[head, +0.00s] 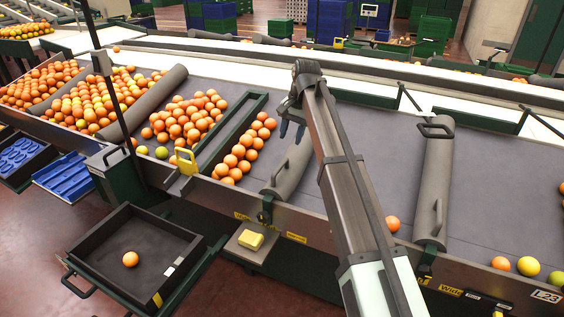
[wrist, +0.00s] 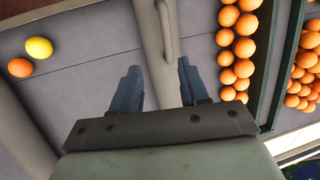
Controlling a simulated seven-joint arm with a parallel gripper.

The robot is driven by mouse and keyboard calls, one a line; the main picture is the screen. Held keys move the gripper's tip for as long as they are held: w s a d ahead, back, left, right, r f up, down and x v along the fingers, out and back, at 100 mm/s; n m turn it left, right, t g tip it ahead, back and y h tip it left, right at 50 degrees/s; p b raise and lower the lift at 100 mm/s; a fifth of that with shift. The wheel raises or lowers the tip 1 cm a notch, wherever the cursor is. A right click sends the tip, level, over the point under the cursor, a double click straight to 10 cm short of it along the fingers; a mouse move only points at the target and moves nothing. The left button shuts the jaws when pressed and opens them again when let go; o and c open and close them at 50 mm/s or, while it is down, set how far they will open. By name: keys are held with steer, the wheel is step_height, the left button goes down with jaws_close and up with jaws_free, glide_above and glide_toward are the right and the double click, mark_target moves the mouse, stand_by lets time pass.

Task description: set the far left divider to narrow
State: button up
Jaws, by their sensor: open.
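A grey padded divider (head: 296,163) with a bar handle (head: 277,172) lies across the belt, left of my arm. A second grey divider (head: 434,175) with handles lies to the right. My gripper (head: 291,128) is open and empty above the far part of the left divider. In the wrist view, the left divider (wrist: 157,50) and its handle (wrist: 169,35) appear beyond and between the spread fingertips (wrist: 158,78), apart from them. Yellow labels (head: 296,237) mark the near rail below the left divider; a "Wide" label (head: 450,290) is by the right one. My arm hides part of the belt.
A green frame (head: 230,135) with a yellow handle (head: 186,160) stands left of the divider, with oranges (head: 240,155) between them. The belt (head: 380,150) between the dividers is mostly clear, with an orange (head: 392,223) near the front. A black tray (head: 150,240) sits lower left.

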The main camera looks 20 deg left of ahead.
mark_target(281, 165)
steer(key=a+f, duration=0.1)
steer(key=f, duration=0.3)
steer(key=a+f, duration=0.1)
steer(key=f, duration=0.3)
steer(key=a+f, duration=0.1)
steer(key=f, duration=0.3)
steer(key=shift+w+a+f, duration=0.1)
steer(key=shift+w+a, duration=0.2)
jaws_close()
stand_by(0.5)
